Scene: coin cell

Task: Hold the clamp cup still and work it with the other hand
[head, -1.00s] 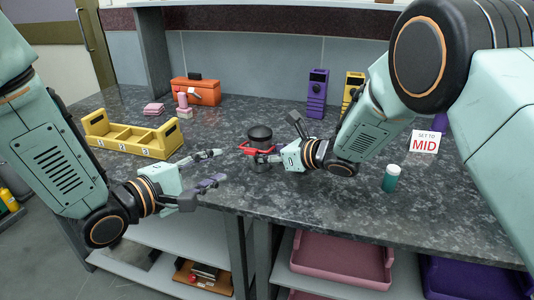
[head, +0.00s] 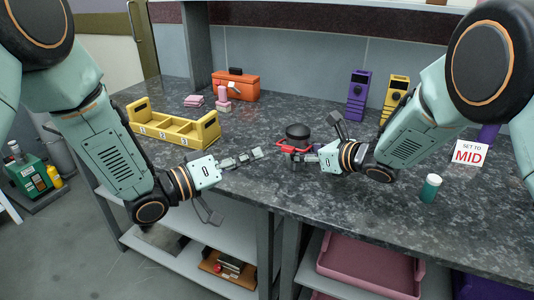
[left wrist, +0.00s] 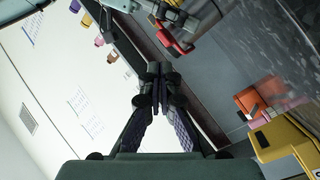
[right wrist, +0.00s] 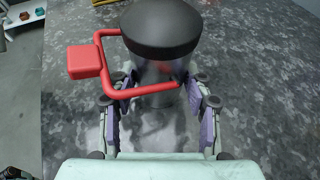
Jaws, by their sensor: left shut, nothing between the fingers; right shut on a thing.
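The clamp cup is a dark-capped cylinder (head: 297,131) with a red bar handle around it, near the front edge of the counter. In the right wrist view the cap (right wrist: 160,28) and the red handle (right wrist: 88,62) show large. My right gripper (head: 312,156) is shut on the cup's body from the right, below the cap, with a finger on each side in the right wrist view (right wrist: 160,100). My left gripper (head: 258,153) is shut and empty, left of the cup and apart from it. Its closed fingers show in the left wrist view (left wrist: 160,85).
A yellow numbered tray (head: 172,133) stands at the left. Behind it are an orange box (head: 237,88) and pink items (head: 194,101). Purple (head: 357,96) and yellow (head: 396,92) devices stand at the back. A teal bottle (head: 430,188) and a "SET TO MID" sign (head: 469,152) are right.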

